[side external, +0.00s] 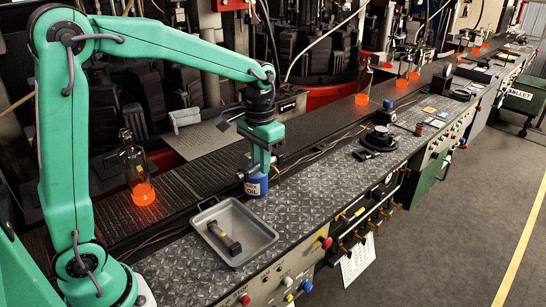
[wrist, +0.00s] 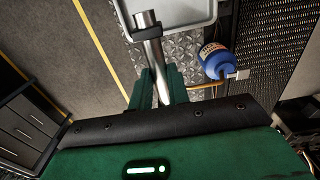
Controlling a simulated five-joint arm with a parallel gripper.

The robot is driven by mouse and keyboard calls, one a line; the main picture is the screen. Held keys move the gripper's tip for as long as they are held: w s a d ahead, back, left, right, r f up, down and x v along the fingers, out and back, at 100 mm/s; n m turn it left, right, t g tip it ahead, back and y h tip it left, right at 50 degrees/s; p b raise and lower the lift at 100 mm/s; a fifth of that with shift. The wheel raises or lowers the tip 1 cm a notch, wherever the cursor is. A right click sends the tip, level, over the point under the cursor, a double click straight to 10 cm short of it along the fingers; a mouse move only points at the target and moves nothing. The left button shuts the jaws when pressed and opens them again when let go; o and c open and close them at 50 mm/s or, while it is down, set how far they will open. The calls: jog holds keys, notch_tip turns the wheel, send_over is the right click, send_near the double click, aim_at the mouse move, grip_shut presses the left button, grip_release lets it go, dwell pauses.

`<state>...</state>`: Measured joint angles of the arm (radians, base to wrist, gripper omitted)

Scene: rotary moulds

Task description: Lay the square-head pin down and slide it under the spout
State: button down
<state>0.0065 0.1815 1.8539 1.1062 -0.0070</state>
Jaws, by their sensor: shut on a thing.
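My gripper (side external: 262,158) is over the near part of the worktop, beside the blue oil can (side external: 256,186). In the wrist view its two green fingers (wrist: 160,84) are shut on a silver metal pin (wrist: 152,52). A dark, wider head (wrist: 148,27) is at the pin's far end; I take this for the square-head pin. In the side view the held pin is small and mostly lost against the gripper. The blue can also shows in the wrist view (wrist: 213,59), right of the pin, with a pale nozzle (wrist: 238,74). I cannot tell which part is the spout.
A grey metal tray (side external: 267,234) in front of the can holds a dark tool (side external: 224,238) with a block-like end and yellow band. A glowing orange bottle (side external: 138,180) stands on the dark conveyor behind. A black round fixture (side external: 380,138) sits farther right; patterned plate between is clear.

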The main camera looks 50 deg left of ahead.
jog(key=w+d+f, duration=0.7)
jog(key=d, duration=0.1)
jog(key=shift+d+f, duration=0.2)
jog(key=shift+f, duration=0.05)
send_over(291, 203)
notch_tip(291, 203, down, 7)
jog(key=shift+f, duration=2)
jog(key=shift+f, duration=0.15)
jog(key=c, duration=1.3)
grip_release()
jog(key=shift+c, duration=0.2)
